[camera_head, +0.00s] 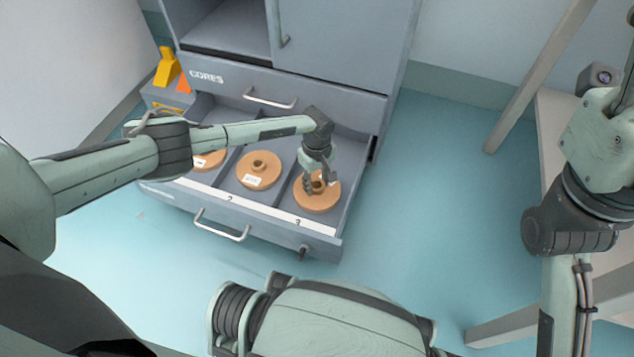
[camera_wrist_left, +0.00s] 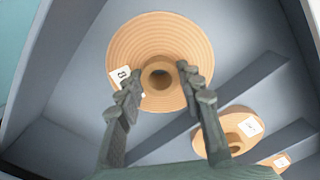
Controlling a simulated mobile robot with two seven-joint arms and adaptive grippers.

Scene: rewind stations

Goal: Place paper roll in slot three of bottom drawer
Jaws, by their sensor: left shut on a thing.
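The bottom drawer (camera_head: 275,232) is pulled out, with numbers 2 and 3 showing on its white front strip. A tan paper roll (camera_head: 326,203) lies flat in the compartment behind the 3, at the drawer's right end. It also shows in the left wrist view (camera_wrist_left: 150,35), with a white label partly behind a finger. My left gripper (camera_head: 316,186) comes down from above and is shut on the roll's raised core, one finger on each side. The fingertips partly hide the core. My right arm shows at the right edge, but its gripper is outside the views.
A roll (camera_head: 258,171) lies in the middle compartment and another (camera_head: 209,161) in the left one, partly under my left arm. The closed CORES drawer (camera_head: 300,93) is above. A yellow object (camera_head: 166,68) stands at the left. A bench (camera_head: 560,120) stands at the right, with clear floor between.

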